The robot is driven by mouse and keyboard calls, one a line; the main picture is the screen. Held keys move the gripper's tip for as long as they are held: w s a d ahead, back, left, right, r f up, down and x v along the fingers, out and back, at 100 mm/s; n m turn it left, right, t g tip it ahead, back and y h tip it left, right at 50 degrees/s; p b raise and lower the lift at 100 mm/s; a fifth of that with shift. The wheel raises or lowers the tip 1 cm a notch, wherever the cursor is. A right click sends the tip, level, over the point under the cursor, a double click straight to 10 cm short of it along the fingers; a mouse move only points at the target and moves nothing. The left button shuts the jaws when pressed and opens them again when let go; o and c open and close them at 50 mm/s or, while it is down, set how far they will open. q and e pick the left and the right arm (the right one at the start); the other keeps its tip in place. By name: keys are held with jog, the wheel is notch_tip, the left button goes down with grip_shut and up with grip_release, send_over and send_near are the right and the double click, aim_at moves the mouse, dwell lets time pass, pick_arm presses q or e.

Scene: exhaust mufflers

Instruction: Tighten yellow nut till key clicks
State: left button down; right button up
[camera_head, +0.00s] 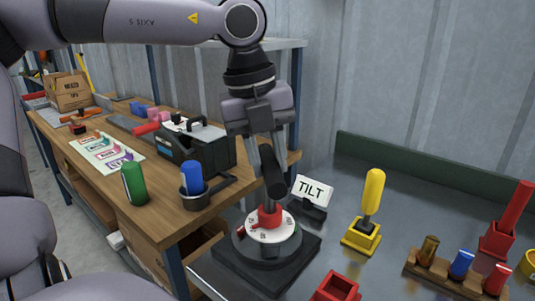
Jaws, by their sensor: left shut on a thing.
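My left gripper (268,150) points down and is shut on a dark handle (274,178). The handle leans a little and its lower end reaches a red piece (269,216) at the centre of a white dial (284,232) with markings. The dial sits on a round dark base on a black square plate. A yellow-handled tool (373,192) stands upright in a yellow square holder (361,240) to the right, apart from the gripper. I cannot make out a yellow nut for certain. My right gripper is not in view.
A "TILT" sign (313,190) stands just behind the dial. A red open box (337,288), a wooden rack (440,272) with coloured pegs, and a red tool in a red holder (497,240) stand right. A wooden bench (160,195) with a black toolbox (205,150) is left.

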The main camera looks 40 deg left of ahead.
pick_arm(q)
jog(key=shift+m, duration=0.8)
jog(key=shift+r+p, duration=0.15)
jog(key=shift+p, duration=0.2)
jog(key=shift+r+p, duration=2.5)
jog(key=shift+r, duration=0.9)
jog(key=shift+w, duration=0.15)
